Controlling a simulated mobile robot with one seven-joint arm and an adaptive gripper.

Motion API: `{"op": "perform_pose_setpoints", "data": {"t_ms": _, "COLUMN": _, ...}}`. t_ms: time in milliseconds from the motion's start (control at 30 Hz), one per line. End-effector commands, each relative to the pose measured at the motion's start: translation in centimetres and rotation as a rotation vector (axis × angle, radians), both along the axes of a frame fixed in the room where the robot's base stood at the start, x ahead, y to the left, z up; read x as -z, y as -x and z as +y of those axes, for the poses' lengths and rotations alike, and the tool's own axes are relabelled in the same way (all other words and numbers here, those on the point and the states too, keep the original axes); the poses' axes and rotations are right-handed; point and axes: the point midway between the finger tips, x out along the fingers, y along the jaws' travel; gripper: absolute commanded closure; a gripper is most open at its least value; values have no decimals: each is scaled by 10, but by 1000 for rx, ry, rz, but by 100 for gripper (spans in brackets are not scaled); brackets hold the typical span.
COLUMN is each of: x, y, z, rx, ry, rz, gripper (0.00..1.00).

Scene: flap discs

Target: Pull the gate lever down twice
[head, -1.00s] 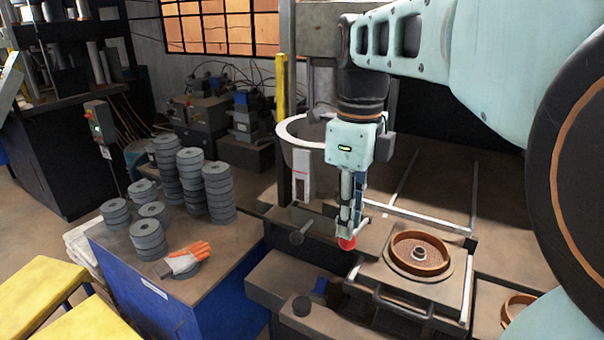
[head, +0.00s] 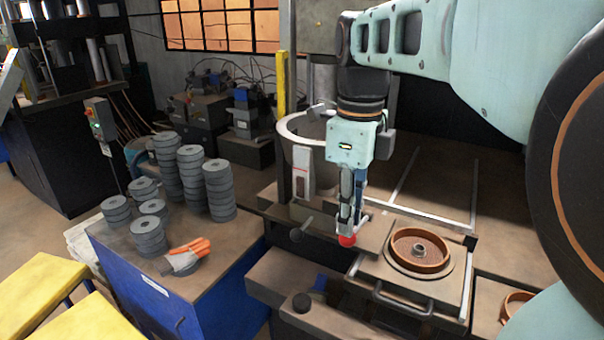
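My gripper (head: 349,232) points down beside the machine, left of the round brown mould. The red ball (head: 347,240), which looks like the knob of the gate lever, is right at my fingertips. The fingers are close together around or against the knob; I cannot tell whether they grip it. The rest of the lever is mostly hidden behind the fingers. A grey hopper (head: 292,128) with a pale rim stands behind and left of my gripper.
The round brown mould (head: 420,252) sits on a plate with a handle (head: 402,308) in front. Stacks of grey discs (head: 219,189) and an orange-and-white glove (head: 187,255) are on the blue cabinet at left. A yellow bench (head: 37,290) stands front left.

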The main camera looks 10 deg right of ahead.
Motion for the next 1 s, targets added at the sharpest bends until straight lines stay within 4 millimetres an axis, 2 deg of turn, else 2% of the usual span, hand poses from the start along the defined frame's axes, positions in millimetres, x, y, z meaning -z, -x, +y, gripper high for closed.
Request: {"op": "perform_pose_setpoints", "data": {"t_ms": 1000, "x": 64, "y": -1, "z": -1, "rx": 2, "ry": 2, "rz": -4, "gripper": 83}}
